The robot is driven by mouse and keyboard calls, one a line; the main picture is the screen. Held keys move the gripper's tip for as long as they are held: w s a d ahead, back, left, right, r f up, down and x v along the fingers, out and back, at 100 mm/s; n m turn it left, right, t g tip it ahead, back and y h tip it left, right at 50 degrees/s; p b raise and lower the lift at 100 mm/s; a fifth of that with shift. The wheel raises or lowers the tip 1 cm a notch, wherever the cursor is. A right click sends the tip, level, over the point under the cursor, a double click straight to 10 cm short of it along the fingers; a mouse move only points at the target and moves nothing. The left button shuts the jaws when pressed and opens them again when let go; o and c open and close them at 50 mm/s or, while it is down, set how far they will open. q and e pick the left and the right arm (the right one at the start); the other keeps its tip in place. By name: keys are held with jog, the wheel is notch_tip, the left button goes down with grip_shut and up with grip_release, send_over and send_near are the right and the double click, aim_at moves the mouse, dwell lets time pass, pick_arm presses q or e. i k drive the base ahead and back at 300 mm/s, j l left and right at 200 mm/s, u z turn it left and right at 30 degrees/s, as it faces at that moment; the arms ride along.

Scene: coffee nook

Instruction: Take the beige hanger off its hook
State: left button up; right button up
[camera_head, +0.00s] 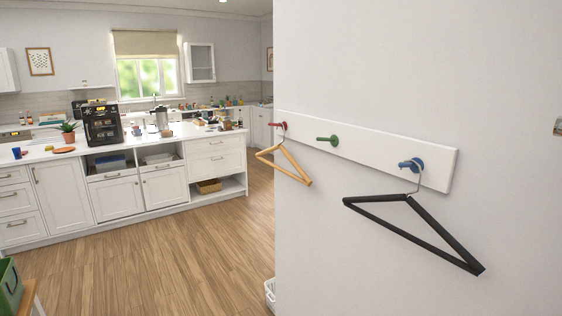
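A beige, wood-toned triangular hanger (297,179) hangs by its metal hook from the red hook (279,125) at the left end of a white wall rail (380,154). Its frame hangs free below the rail, in front of the wall. A black hanger (412,203) hangs from the blue hook (411,164) at the right end of the rail. The green hook (328,140) in the middle is bare. Neither of my grippers shows in the head view.
The white wall with the rail fills the right side. A white basket (269,292) stands on the floor at the wall's foot. A green bin (10,287) is at the lower left. Wooden floor (165,262) is clear before the white kitchen counter (110,189).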

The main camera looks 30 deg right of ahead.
aim_at(307, 181)
jog(key=i+l, duration=0.25)
jog(key=i, duration=0.2)
jog(key=i+l+z, duration=0.15)
jog(key=i+z, duration=0.6)
jog(key=i+l, duration=0.05)
jog(key=i, duration=0.05)
